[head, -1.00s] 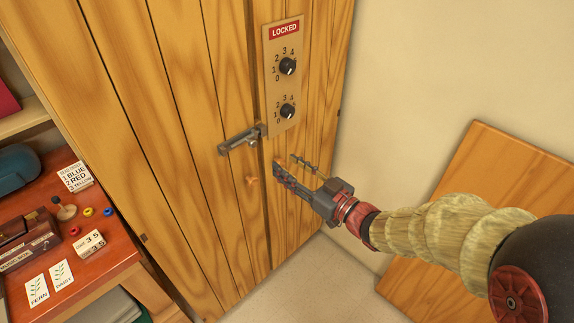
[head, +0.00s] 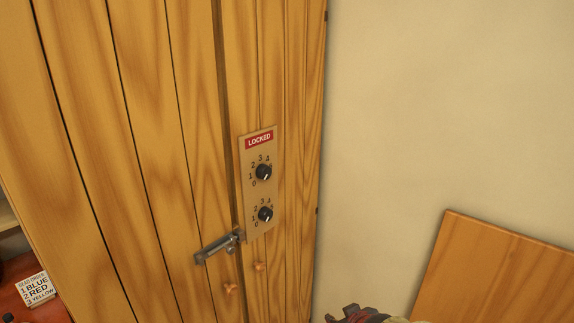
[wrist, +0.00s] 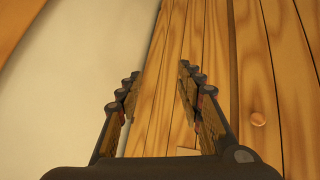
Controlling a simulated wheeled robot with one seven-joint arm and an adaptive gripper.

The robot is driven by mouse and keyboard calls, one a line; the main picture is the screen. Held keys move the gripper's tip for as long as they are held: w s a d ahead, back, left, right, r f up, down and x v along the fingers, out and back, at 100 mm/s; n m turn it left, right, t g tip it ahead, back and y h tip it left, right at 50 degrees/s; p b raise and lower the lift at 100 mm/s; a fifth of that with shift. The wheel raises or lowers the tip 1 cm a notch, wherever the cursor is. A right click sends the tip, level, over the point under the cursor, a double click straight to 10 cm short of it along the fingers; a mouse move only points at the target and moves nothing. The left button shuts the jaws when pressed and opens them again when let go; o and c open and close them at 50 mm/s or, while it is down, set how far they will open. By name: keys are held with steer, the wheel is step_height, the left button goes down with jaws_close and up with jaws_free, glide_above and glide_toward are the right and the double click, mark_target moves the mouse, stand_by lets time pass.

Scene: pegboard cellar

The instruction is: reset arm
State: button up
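My gripper (wrist: 160,105) is open and empty in the wrist view, its two fingers spread apart with wood and pale wall beyond them. In the head view only a small part of my arm shows at the bottom edge, and the fingers are out of that view. The wooden cabinet (head: 170,120) stands in front of me with its doors shut. Its panel (head: 262,192) has a red LOCKED sign (head: 259,139), an upper dial (head: 263,172) and a lower dial (head: 265,214). A metal latch (head: 219,246) lies across the door seam below the panel.
Two small wooden knobs, a left one (head: 231,288) and a right one (head: 260,266), stick out below the latch. A wooden board (head: 490,275) leans at lower right. The pale wall (head: 430,110) is bare.

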steer(key=s+d+r+m+g+h, duration=0.1)
steer(key=s+d+r+m+g, duration=0.15)
steer(key=s, duration=0.65)
steer(key=s+d+r+m+g+h, duration=0.1)
steer(key=s+d+r+g, duration=0.2)
steer(key=s, duration=0.5)
steer(key=s+r+t, duration=0.1)
steer(key=s+r, duration=0.1)
steer(key=r, duration=0.3)
steer(key=s+a+r+m+t+y, duration=0.1)
steer(key=s+r, duration=0.2)
steer(key=r, duration=0.2)
steer(key=shift+s+a+t, duration=0.15)
steer(key=shift+s+t, duration=0.15)
steer(key=shift+t, duration=0.05)
